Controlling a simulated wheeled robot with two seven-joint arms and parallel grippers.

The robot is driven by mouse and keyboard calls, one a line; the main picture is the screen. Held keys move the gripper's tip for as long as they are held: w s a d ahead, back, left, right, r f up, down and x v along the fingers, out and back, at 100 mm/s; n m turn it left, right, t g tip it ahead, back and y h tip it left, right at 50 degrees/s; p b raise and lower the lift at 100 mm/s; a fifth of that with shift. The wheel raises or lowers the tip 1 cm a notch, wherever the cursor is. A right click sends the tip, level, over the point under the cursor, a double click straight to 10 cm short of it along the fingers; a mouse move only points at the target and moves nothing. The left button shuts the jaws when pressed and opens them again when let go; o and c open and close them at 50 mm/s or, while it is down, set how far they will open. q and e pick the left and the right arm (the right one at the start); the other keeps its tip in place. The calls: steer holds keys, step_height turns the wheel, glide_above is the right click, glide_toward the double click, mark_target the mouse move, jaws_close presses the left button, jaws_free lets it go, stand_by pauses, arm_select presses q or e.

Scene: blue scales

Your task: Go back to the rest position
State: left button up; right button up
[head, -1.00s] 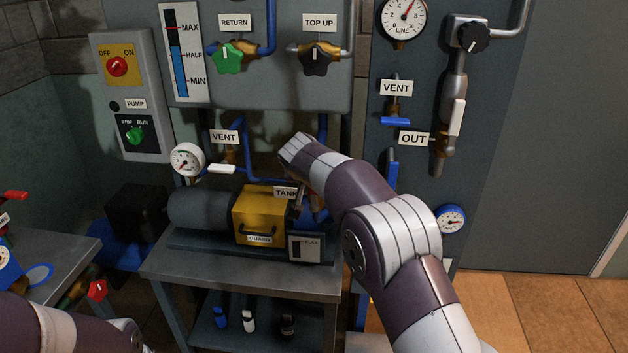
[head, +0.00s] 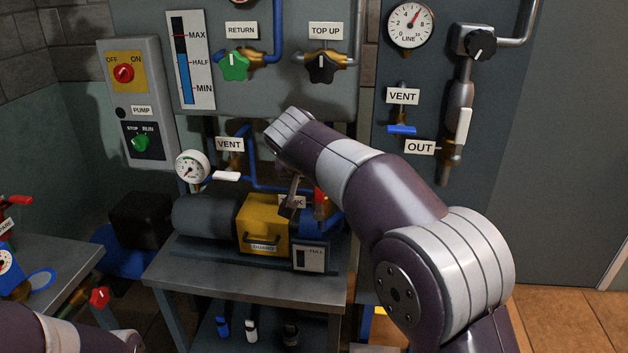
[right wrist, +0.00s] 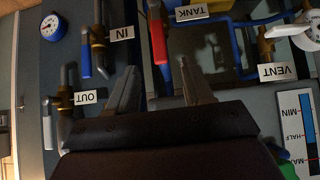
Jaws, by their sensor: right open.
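My right arm crosses the head view from the lower right, in front of the panel. Its gripper (head: 291,197) points down near the TANK label and is partly hidden by the wrist. In the right wrist view the two fingers of the gripper (right wrist: 158,88) stand apart with nothing between them. The red-handled valve (right wrist: 158,40) at the TANK label shows beyond the fingers, apart from them as far as I can tell. Part of my left arm shows at the bottom left of the head view; its gripper is out of the picture.
Behind the arm is a panel with a VENT valve (head: 403,130), OUT valve (head: 463,127) and LINE gauge (head: 410,25). A yellow pump guard (head: 264,222) sits on a grey bench (head: 225,280). A side table (head: 50,268) stands at left. Open floor shows at lower right.

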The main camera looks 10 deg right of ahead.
steer(key=s+f+n+g+y, duration=0.25)
steer(key=s+f+n, duration=0.35)
steer(key=f, duration=0.6)
steer(key=s+d+f+m+g, duration=0.15)
steer(key=s+f, duration=0.25)
steer(key=s, duration=0.4)
steer(key=s+d+f+g, duration=0.2)
steer(key=s+d+f, duration=0.15)
steer(key=s, duration=0.45)
steer(key=s+d+f+g, duration=0.1)
steer(key=s+d+f, duration=0.1)
steer(key=s+f, duration=0.45)
step_height(320, 180, up, 15)
steer(key=s+p, duration=0.1)
steer(key=p, duration=1.1)
steer(key=shift+s+d+m+p, duration=0.2)
steer(key=shift+d+m+p, duration=0.1)
steer(key=shift+m+p, duration=0.1)
